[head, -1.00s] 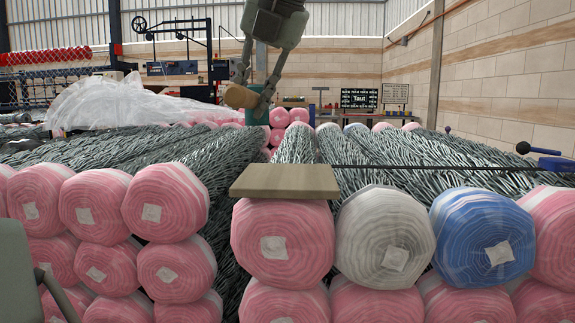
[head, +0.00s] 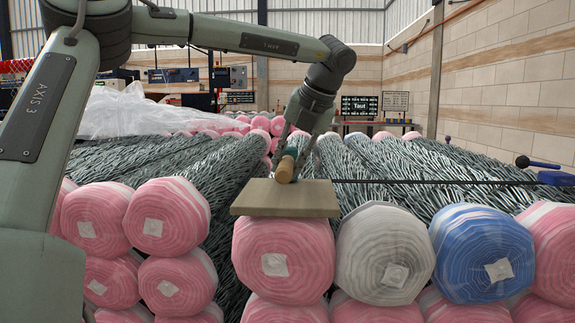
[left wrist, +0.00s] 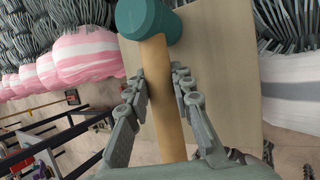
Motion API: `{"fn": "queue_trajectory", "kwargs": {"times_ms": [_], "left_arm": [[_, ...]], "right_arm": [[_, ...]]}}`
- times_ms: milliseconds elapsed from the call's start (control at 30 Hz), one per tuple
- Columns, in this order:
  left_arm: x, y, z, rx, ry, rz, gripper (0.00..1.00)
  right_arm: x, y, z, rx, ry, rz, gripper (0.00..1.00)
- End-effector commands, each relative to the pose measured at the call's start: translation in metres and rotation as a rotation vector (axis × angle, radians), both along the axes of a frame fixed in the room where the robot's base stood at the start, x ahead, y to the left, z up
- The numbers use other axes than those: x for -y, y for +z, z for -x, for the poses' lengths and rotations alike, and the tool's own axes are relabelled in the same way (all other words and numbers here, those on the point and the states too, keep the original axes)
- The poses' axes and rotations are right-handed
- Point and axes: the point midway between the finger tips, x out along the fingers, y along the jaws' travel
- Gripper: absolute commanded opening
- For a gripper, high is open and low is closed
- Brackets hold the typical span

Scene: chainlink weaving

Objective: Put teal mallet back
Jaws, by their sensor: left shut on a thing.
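The teal mallet has a teal head (left wrist: 147,20) and a pale wooden handle (left wrist: 163,105). My left gripper (left wrist: 162,75) is shut on the handle, with a finger on each side. In the head view my left gripper (head: 295,150) is low at the far edge of a flat wooden board (head: 285,198). The handle's end (head: 285,168) points toward me there, and the teal head is mostly hidden behind it. The board lies on a pink-wrapped roll. I cannot tell whether the mallet touches the board. My right gripper is not in view.
Wrapped mesh rolls surround the board: pink ones (head: 168,216), a white one (head: 385,250) and a blue one (head: 482,252). A dark taut rod (head: 430,182) crosses right of the board toward a blue-handled tool (head: 548,168). Clear plastic sheeting (head: 130,110) lies at the back left.

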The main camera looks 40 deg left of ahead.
Motion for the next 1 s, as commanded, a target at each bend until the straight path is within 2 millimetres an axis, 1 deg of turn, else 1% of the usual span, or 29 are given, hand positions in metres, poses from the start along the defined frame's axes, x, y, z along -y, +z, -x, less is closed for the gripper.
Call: {"fn": "queue_trajectory", "kwargs": {"times_ms": [100,233,267,400,667,767,867,1000], "left_arm": [[0.0,-0.006,0.0,0.003,0.0,-0.002,0.0],[0.0,-0.007,0.0,0.002,0.0,-0.001,0.0],[0.0,-0.008,0.0,-0.001,0.0,0.001,0.25],[0.0,-0.008,0.0,-0.001,0.0,0.001,0.42],[0.0,-0.007,0.0,0.001,0.0,-0.001,0.43],[0.0,-0.011,0.001,0.0,0.0,0.003,0.43],[0.006,0.0,0.0,0.004,-0.001,-0.004,0.43],[0.019,0.022,0.0,0.005,0.0,-0.004,0.43]], "right_arm": [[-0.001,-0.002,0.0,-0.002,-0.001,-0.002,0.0],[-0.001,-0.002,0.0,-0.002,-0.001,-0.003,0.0],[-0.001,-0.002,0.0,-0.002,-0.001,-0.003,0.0],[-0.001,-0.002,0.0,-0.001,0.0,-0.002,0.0],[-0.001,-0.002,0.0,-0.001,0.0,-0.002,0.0],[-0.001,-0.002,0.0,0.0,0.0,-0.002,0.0],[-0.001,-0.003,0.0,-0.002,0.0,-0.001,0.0],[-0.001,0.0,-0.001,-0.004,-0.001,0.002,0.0]]}}
